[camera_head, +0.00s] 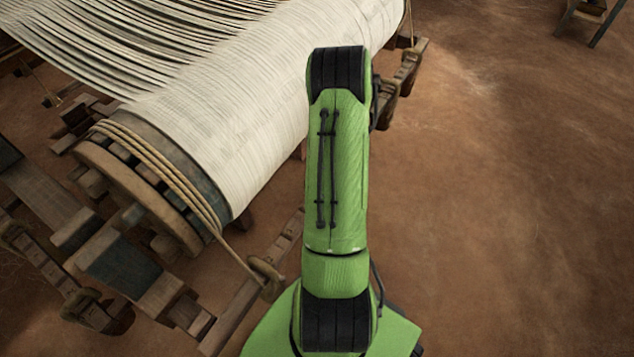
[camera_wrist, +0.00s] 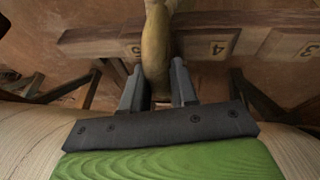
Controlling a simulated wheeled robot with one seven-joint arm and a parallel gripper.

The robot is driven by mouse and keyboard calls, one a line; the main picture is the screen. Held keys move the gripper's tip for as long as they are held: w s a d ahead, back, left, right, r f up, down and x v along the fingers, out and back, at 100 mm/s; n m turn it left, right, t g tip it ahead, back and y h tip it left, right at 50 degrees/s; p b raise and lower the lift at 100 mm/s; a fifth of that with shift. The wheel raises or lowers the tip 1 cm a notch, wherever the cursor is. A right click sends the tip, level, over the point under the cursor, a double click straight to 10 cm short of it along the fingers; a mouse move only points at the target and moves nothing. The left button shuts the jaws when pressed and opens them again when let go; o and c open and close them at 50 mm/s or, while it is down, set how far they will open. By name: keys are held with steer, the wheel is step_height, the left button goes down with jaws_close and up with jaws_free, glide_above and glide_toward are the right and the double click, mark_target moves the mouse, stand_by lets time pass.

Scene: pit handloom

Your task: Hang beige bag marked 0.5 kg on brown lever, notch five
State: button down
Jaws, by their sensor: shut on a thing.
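In the wrist view my gripper (camera_wrist: 157,72) is shut on a tan, rounded thing, which I take to be the beige bag (camera_wrist: 155,38). The bag runs up out of the top of the picture, and no weight mark shows on it. Behind it lies a brown lever (camera_wrist: 190,44) with numbered marks; 5, 4 and 3 are readable from left to right. The bag crosses in front of the lever, just right of the 5. I cannot tell whether they touch. In the head view my gripper and the bag do not show.
In the head view a large cloth-wrapped roller (camera_head: 240,115) fills the upper left, with rope (camera_head: 170,175) around its end. A wooden bar (camera_head: 250,293) lies below it with the rope looped on it. Several wooden beams crowd the lower left.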

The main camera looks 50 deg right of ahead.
steer(key=shift+f+b, duration=0.25)
steer(key=shift+b, duration=0.25)
steer(key=c, duration=0.8)
jaws_free()
steer(key=shift+a+f, duration=0.1)
steer(key=shift+a, duration=0.05)
steer(key=p+v, duration=0.1)
steer(key=v, duration=0.4)
steer(key=p+v, duration=0.2)
steer(key=v, duration=0.3)
steer(key=p+v, duration=0.1)
steer(key=v, duration=0.5)
steer(key=shift+s+d+p, duration=0.1)
steer(key=shift+d+p, duration=0.2)
steer(key=shift+d, duration=0.05)
